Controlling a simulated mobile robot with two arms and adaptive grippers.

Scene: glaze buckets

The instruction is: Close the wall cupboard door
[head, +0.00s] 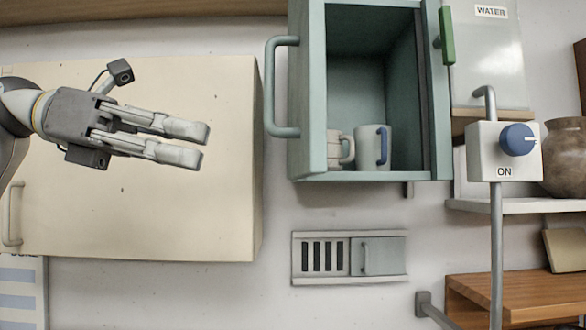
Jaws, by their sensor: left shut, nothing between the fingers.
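The teal wall cupboard (375,176) hangs right of the middle, and its inside is in plain view. A teal panel (309,110) with a bar handle (272,88) stands along its left side. It looks like the door swung open; I cannot tell its exact angle. My left gripper (205,146) is left of the handle and apart from it, in front of a cream cabinet. It is shut and empty, its fingers pointing right. My right gripper is not in view.
A white mug with a blue handle (371,147) and a beige mug (338,149) stand in the cupboard. The cream cabinet (190,220) fills the left. A wall vent (365,257) is below. A switch box (490,160) on a pipe and a brown pot (564,165) are at right.

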